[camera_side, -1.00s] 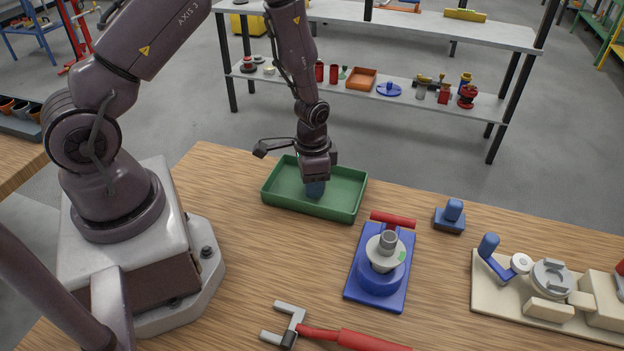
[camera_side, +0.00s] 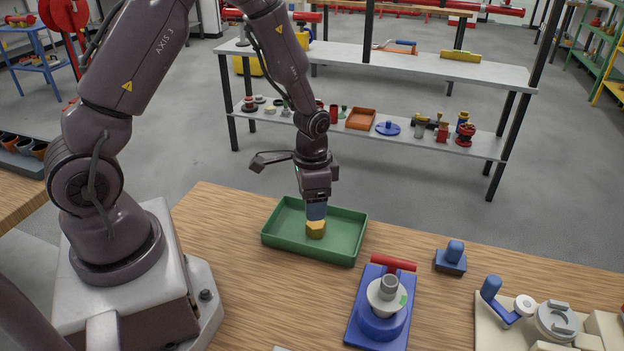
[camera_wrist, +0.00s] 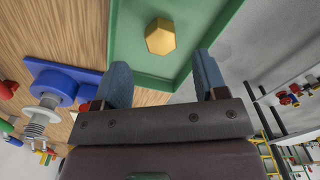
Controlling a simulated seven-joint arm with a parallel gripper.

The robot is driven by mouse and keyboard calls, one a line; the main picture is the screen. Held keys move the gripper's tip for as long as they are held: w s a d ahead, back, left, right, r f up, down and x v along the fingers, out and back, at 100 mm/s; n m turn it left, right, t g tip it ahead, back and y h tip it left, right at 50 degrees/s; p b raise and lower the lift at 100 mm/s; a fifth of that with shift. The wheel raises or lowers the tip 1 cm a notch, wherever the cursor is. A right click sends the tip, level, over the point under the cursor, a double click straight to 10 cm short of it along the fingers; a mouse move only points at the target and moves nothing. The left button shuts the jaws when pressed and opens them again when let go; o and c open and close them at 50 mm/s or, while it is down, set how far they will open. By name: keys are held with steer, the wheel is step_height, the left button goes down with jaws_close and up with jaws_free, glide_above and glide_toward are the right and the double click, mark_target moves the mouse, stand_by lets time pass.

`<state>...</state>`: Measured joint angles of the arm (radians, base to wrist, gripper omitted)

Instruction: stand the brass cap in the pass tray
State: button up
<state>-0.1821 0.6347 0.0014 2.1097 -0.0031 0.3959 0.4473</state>
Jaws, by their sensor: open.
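The brass cap (camera_side: 316,229) is a yellow hexagonal piece resting on the floor of the green pass tray (camera_side: 283,243), appearing upright with a flat face up. My gripper (camera_side: 317,212) points down just above the cap, its blue fingers hiding part of its upper edge in the side view. In the wrist view the cap (camera_wrist: 160,37) lies ahead of the two blue fingers, clear of both. The fingers of my gripper (camera_wrist: 162,64) are spread wide with nothing between them. The green tray (camera_wrist: 120,50) surrounds the cap there.
A blue valve stand (camera_side: 380,322) with a red handle stands on the wooden table right of the tray. A blue block (camera_side: 452,257) and a cream fixture (camera_side: 490,332) are farther right. A shelf (camera_side: 450,140) with parts stands behind. Bare table lies before the tray.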

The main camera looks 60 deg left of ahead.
step_height(320, 180, up, 5)
step_height(320, 180, up, 15)
steer(key=n+t, duration=0.1)
steer(key=t, duration=0.2)
glide_above(312, 223)
steer(key=s+d, duration=0.4)
steer(key=s, duration=0.1)
steer(key=s+d+r+n+t, duration=0.2)
steer(key=s+r, duration=0.5)
steer(key=s, duration=0.2)
steer(key=shift+d+r+t, duration=0.15)
steer(key=shift+t, duration=0.15)
